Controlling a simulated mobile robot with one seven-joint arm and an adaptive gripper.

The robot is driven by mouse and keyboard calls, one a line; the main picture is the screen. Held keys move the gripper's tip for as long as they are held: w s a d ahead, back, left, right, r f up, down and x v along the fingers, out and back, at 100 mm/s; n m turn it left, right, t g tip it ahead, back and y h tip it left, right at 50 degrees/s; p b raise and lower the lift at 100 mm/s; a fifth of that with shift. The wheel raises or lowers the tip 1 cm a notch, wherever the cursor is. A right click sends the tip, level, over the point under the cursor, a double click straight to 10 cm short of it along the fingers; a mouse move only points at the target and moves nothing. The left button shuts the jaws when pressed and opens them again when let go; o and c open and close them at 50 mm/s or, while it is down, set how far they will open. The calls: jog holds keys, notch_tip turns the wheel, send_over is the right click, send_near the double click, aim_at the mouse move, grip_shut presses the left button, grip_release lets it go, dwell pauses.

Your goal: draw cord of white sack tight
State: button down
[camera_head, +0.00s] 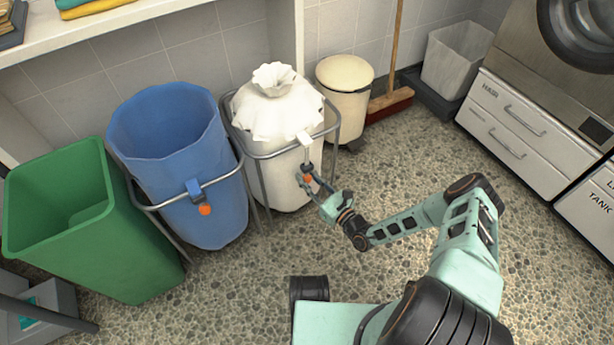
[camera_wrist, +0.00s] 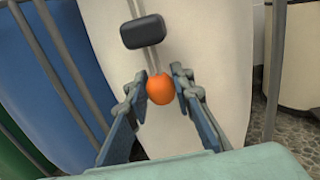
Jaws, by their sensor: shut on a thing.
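The white sack (camera_head: 277,105) hangs in a grey metal frame (camera_head: 262,152), its neck gathered and puckered at the top. In the wrist view the pale sack body (camera_wrist: 200,40) fills the middle. Its grey cord runs down through a dark cord lock (camera_wrist: 143,32) to an orange bead (camera_wrist: 161,89). My gripper (camera_head: 308,182) is at the front of the sack, below its rim. In the wrist view my gripper (camera_wrist: 162,88) has its two fingers shut on the orange bead. The cord lock sits above the fingers, apart from them.
A blue sack (camera_head: 170,130) with its own orange bead (camera_head: 205,210) stands open to the left, and a green bin (camera_head: 70,205) beyond it. A cream pedal bin (camera_head: 344,88) and a broom (camera_head: 390,100) stand to the right. The speckled floor (camera_head: 240,290) in front is mostly clear.

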aim_at(299, 152)
jog(key=c, duration=1.7)
grip_release()
jog(key=shift+f, duration=0.3)
jog(key=shift+o, duration=0.2)
jog(key=shift+r, duration=0.1)
notch_tip(299, 152, up, 10)
jog(key=shift+f, duration=0.1)
